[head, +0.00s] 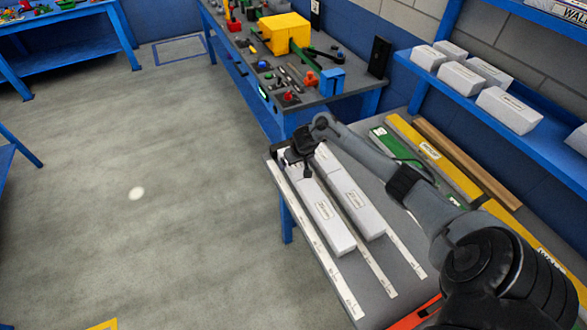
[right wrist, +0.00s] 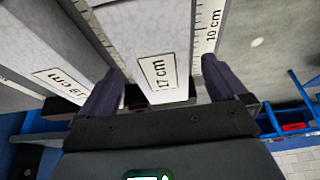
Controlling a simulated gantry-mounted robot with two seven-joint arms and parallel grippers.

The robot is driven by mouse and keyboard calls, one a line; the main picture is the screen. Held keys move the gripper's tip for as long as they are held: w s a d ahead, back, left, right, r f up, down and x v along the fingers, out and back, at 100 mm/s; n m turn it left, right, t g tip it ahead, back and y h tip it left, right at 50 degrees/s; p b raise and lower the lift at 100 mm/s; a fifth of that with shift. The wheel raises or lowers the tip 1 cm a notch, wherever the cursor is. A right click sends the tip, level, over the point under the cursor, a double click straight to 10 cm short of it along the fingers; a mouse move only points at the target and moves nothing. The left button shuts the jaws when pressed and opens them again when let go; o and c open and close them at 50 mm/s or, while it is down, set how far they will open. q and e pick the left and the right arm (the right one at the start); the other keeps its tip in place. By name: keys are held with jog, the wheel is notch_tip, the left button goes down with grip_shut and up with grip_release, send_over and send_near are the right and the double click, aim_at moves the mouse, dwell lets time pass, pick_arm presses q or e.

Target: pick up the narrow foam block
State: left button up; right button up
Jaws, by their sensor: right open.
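Two long white foam blocks lie side by side on the grey-topped table. The left block (head: 325,215) is the one nearer the table's left edge. The right block (head: 352,195) lies next to it. In the right wrist view, one block labelled "17 cm" (right wrist: 154,45) shows between the fingers, and another labelled "19 cm" (right wrist: 50,50) lies to its left. My right gripper (head: 302,160) is at the far end of the left block. In the wrist view its open fingers (right wrist: 157,85) stand either side of the "17 cm" block, with gaps visible. My left gripper is out of view.
White measuring strips (head: 338,292) lie beside the blocks. Green, yellow and brown boards (head: 455,160) lie on the table's right side. White boxes (head: 508,108) stand on a blue shelf at the right. A cluttered workbench (head: 330,98) stands beyond.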

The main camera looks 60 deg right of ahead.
jog(key=shift+b+x, duration=0.6)
jog(key=shift+x, duration=1.1)
jog(key=shift+c, duration=0.5)
jog(key=c, duration=1)
